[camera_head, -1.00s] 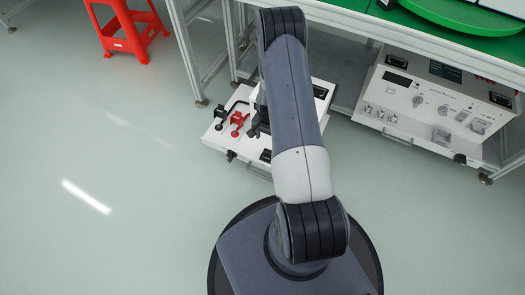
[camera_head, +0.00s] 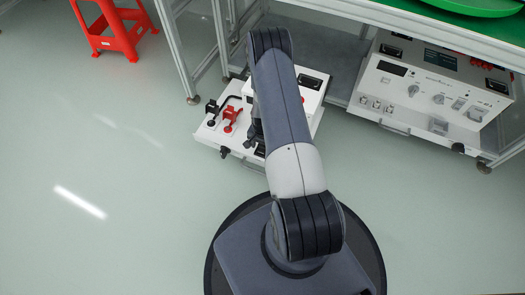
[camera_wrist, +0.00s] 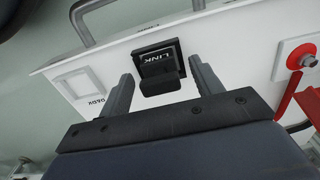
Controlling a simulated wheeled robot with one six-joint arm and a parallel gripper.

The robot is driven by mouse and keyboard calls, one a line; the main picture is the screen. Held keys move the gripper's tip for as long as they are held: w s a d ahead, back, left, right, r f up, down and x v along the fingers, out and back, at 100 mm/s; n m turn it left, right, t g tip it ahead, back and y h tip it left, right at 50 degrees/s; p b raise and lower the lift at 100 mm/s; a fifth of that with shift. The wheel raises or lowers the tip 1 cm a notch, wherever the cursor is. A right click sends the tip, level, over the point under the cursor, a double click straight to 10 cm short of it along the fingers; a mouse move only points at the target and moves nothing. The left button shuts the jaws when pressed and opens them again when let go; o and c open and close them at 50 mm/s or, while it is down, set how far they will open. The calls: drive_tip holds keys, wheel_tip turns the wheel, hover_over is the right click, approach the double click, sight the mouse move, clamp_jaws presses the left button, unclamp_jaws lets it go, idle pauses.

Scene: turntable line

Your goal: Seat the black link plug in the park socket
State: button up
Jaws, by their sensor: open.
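The black link plug (camera_wrist: 160,69), marked LINK, sits on the white panel (camera_wrist: 225,38) in the wrist view. My gripper (camera_wrist: 161,75) is open, with one finger on each side of the plug. I see a gap between the plug and each finger. A pale square frame marked PARK (camera_wrist: 77,86), apparently the park socket, lies to the left of the plug and looks empty. In the head view my arm covers most of the gripper and I cannot make out the plug clearly.
A metal handle (camera_wrist: 82,22) is at the panel's edge. In the head view, a larger white instrument (camera_head: 430,95) stands under the table at right, and a red stool (camera_head: 112,28) at upper left.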

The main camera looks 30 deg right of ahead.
drive_tip(key=c, duration=1.2)
drive_tip(key=shift+o, duration=0.2)
